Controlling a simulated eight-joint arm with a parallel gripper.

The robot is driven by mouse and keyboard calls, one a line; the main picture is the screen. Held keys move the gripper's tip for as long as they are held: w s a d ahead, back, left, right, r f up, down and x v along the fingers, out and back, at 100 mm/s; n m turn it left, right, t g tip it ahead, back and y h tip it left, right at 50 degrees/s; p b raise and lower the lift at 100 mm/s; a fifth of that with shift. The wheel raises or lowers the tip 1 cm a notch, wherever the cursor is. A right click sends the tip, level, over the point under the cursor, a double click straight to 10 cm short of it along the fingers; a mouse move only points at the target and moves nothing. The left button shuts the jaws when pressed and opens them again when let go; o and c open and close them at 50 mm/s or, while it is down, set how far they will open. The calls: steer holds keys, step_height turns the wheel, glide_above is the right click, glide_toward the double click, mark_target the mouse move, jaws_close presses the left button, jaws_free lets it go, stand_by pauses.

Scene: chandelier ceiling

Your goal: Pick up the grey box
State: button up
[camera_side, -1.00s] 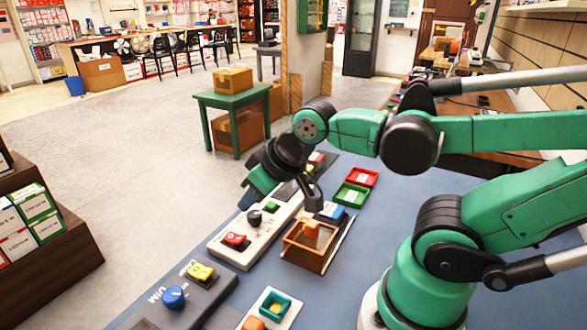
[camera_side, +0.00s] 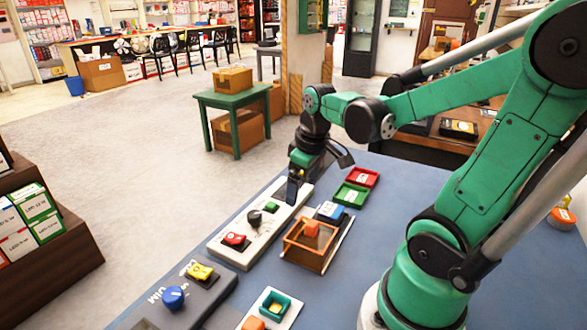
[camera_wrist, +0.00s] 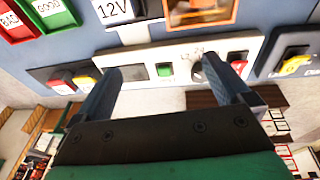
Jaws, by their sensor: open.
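No loose grey box stands out clearly in either view. A dark grey control box (camera_side: 192,292) with a yellow button and a blue knob lies at the near left of the table. Another dark grey box (camera_wrist: 50,76) with red and yellow buttons shows at the left in the wrist view. My gripper (camera_side: 294,192) is open above the far end of a white control panel (camera_side: 225,252). In the wrist view my gripper (camera_wrist: 163,75) has its fingers spread, with the panel's green button (camera_wrist: 165,70) seen between them. Nothing is held.
A red tray (camera_side: 362,178) and a green tray (camera_side: 351,195) lie right of the panel. The blue table (camera_side: 395,185) is bare farther right.

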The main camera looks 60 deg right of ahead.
steer(key=g+y, duration=0.1)
steer(key=g, duration=0.1)
glide_above(331, 209)
step_height(331, 209, down, 3)
steer(key=shift+r, duration=0.15)
steer(key=shift+f, duration=2.7)
steer(key=c, duration=1.4)
